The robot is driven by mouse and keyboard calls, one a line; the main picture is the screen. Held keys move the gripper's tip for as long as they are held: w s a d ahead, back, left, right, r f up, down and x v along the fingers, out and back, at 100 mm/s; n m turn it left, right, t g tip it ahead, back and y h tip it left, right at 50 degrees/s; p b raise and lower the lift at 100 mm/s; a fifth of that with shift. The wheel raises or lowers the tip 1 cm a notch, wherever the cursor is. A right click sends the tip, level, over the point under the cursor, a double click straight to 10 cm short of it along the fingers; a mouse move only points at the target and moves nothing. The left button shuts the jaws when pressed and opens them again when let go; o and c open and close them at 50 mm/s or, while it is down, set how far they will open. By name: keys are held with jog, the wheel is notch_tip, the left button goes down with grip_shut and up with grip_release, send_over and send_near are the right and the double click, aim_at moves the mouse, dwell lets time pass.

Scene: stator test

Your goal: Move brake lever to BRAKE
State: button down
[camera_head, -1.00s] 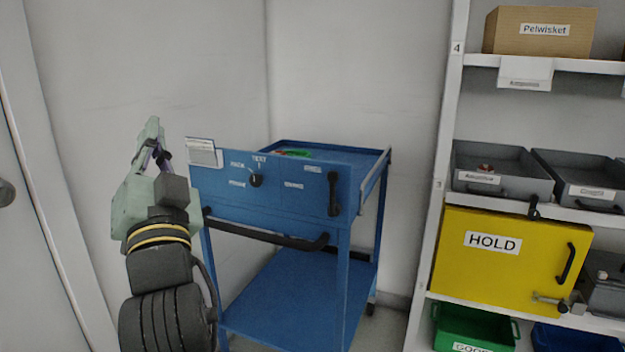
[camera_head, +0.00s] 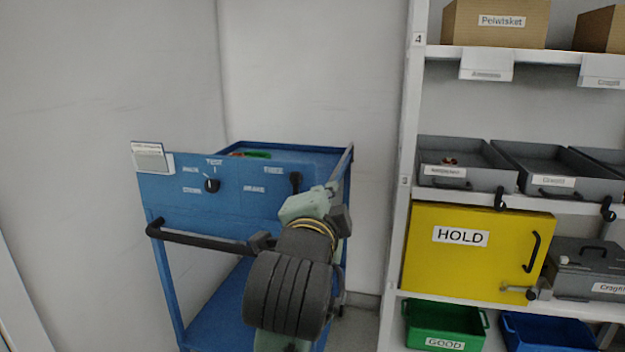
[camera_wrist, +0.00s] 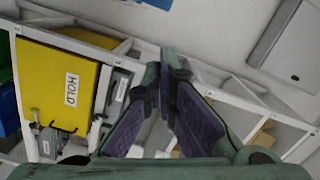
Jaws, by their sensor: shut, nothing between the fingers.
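The brake lever (camera_head: 295,181) is a black handle at the right end of the blue cart's upright panel (camera_head: 235,205). Its upper part shows and it appears to point down; its lower end is near or behind my gripper. Small white labels (camera_head: 254,190) sit left of it; one seems to read BRAKE. My gripper (camera_head: 331,190) is in front of the panel's right end, just right of and below the lever in the head view. Contact cannot be told. In the wrist view the fingers (camera_wrist: 174,68) meet at their tips, empty; the lever is not visible there.
A black rotary knob (camera_head: 212,185) is on the panel's left part, with a black push handle (camera_head: 200,236) below. A shelf to the right holds grey bins (camera_head: 465,160), a yellow HOLD box (camera_head: 475,270) and a green bin (camera_head: 445,325). White walls stand behind the cart.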

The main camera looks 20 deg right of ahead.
jog(key=w+p, duration=0.1)
jog(key=p, duration=0.3)
jog(key=w+d+p, duration=0.1)
jog(key=p, duration=0.4)
jog(key=shift+w+d+r+p, duration=0.1)
jog(key=shift+r+p, duration=0.2)
jog(key=w, duration=0.3)
jog(key=w+f+p, duration=0.1)
jog(key=w, duration=0.2)
jog(key=w+f, duration=0.1)
jog(key=w, duration=0.2)
jog(key=shift+w+d+f+p, duration=0.1)
jog(key=shift+d+f+p, duration=0.05)
jog(key=shift+d+p, duration=0.25)
jog(key=shift+w+a, duration=0.1)
